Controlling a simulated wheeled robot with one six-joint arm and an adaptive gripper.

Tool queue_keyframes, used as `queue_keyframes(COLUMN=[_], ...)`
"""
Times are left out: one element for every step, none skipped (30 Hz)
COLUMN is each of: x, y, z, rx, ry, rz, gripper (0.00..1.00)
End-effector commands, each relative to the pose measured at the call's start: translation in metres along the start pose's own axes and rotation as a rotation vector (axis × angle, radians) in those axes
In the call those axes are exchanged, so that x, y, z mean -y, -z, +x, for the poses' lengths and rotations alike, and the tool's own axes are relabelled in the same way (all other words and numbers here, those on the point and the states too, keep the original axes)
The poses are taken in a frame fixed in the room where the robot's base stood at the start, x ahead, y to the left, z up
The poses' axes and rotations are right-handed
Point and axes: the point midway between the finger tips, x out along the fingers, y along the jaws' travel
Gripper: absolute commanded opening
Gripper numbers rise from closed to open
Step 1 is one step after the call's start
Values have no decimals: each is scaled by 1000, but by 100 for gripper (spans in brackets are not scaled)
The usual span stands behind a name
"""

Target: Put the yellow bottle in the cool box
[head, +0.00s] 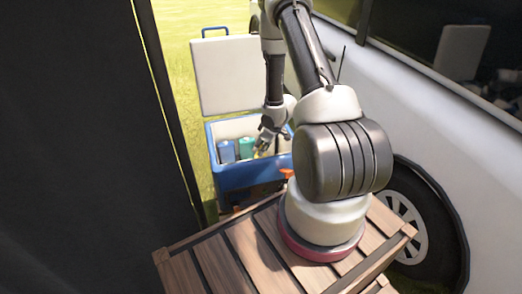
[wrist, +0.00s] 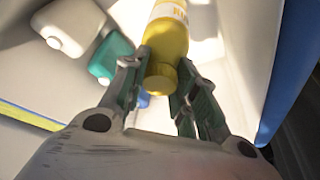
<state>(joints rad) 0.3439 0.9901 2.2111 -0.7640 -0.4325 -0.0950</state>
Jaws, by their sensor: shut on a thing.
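The yellow bottle (wrist: 165,42) is held between the two fingers of my gripper (wrist: 160,88), its cap end towards my palm and a pale label at its far end. In the head view my gripper (head: 266,142) is inside or just over the opening of the cool box (head: 252,174). The cool box is blue with a white inside, and its white lid (head: 236,75) stands open behind it. In the wrist view the white interior surrounds the bottle. I cannot tell whether the bottle touches the floor of the box.
A blue container (head: 227,151) and a teal container (head: 247,148) stand at the left inside the box. The wrist view also shows a pale container with a white cap (wrist: 68,25). A dark panel (head: 80,150) is at left, a white vehicle (head: 420,110) at right.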

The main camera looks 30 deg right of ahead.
Motion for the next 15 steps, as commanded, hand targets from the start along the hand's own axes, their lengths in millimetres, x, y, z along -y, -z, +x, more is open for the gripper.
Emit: queue_keyframes(x=[0,0,0,0,-1,-1,-1,-1,-1,-1,-1,0,0,0,0], y=[-2,-2,-3,-3,-3,-3,-3,-3,-3,-3,-3,-4,-4,-4,-5], z=[6,8,10,10,11,10,10,10,10,10,10,11,12,13,14], rx=[-1,-2,-2,-3,-3,-3,-3,-3,-3,-3,-3,-2,-2,-2,-2], ry=[0,0,-1,-1,-2,-2,-2,-2,-2,-2,-1,-1,-1,-1,-1], rz=[-2,-2,-1,-1,-1,-1,-1,-1,-1,-1,-1,-1,-1,-1,-1], gripper=[0,0,0,0,0,0,0,0,0,0,0,0,0,0,0])
